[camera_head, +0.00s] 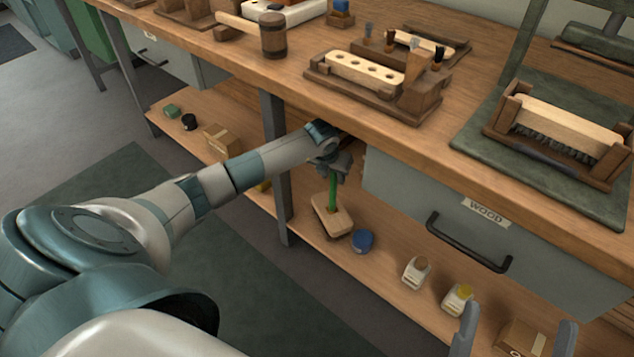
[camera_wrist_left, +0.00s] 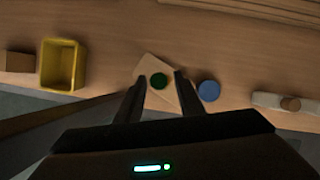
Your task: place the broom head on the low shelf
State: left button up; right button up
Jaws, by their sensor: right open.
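The broom head, a pale wooden block (camera_head: 327,212) with an upright green stub (camera_head: 333,192), sits on the low shelf (camera_head: 296,222). Dark bristles show slightly beneath it. In the left wrist view its block (camera_wrist_left: 152,67) and round green stub top (camera_wrist_left: 159,80) lie between my fingers. My left gripper (camera_head: 335,170) reaches under the bench top, just above the stub. In the wrist view its fingers (camera_wrist_left: 160,82) are apart, with gaps beside the green top. My right gripper (camera_head: 516,340) is open and empty at the bottom right, in front of the shelf.
A blue-lidded jar (camera_head: 362,241) stands close right of the broom head, with bottles (camera_head: 416,272) and a carton (camera_head: 521,338) further right. A yellow bin (camera_wrist_left: 62,66) is left.

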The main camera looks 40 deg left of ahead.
pick_arm(q)
jog(key=v, duration=0.3)
jog(key=shift+s+p, duration=0.2)
jog(key=shift+p, duration=0.15)
jog(key=s+d+p, duration=0.1)
jog(key=s+d, duration=0.1)
jog(key=s, duration=0.9)
jog(key=shift+d, duration=0.15)
pick_arm(e)
notch_tip(320, 180, down, 8)
jog(key=w+a+g+h, duration=0.1)
jog(key=w+g, duration=0.1)
jog(key=g, duration=0.2)
jog(key=shift+w+r+g, duration=0.15)
jog(key=shift+r+g, duration=0.05)
jog(key=shift+g, duration=0.2)
pick_arm(q)
jog(key=shift+s+f, duration=0.2)
